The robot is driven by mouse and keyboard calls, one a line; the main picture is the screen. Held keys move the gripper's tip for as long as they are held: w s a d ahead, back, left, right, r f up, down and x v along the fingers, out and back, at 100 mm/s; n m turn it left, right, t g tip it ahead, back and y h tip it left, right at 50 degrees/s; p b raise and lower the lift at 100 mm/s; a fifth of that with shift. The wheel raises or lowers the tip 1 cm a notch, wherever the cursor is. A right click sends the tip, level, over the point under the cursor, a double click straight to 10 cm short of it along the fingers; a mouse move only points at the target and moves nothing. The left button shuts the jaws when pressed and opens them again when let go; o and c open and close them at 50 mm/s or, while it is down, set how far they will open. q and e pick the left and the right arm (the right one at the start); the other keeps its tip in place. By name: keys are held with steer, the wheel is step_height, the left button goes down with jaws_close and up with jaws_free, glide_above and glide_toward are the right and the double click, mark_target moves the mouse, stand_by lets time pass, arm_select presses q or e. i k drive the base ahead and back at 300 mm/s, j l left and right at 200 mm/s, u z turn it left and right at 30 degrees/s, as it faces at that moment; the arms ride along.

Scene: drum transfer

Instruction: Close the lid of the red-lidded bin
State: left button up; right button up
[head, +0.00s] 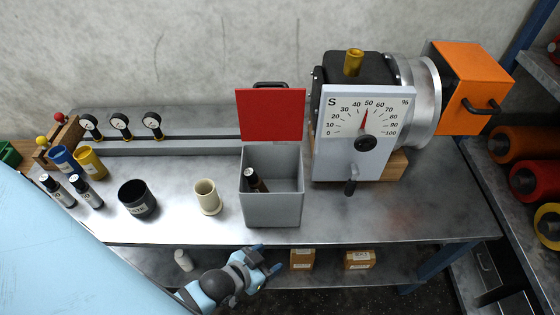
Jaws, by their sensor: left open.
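The grey bin (273,209) stands on the metal table near its front edge, left of the gauge machine. Its red lid (270,115) is open and stands upright at the back of the bin, with a dark handle (270,84) at its top edge. A dark bottle (254,178) is inside the bin. My left gripper (270,258) is in front of the table, below and apart from the bin, with its fingers open and empty. My right gripper is not in view.
The gauge machine (352,150) stands close on the bin's right. A cream cup (207,197) and a black cup (137,199) stand to the left. Small boxes (302,259) lie on the lower shelf. The table (400,215) is clear at front right.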

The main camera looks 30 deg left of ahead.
mark_target(265, 114)
steer(key=u, duration=1)
steer(key=k+l+u, duration=0.1)
steer(key=u, duration=0.4)
steer(key=k+l, duration=0.05)
steer(key=l, duration=0.05)
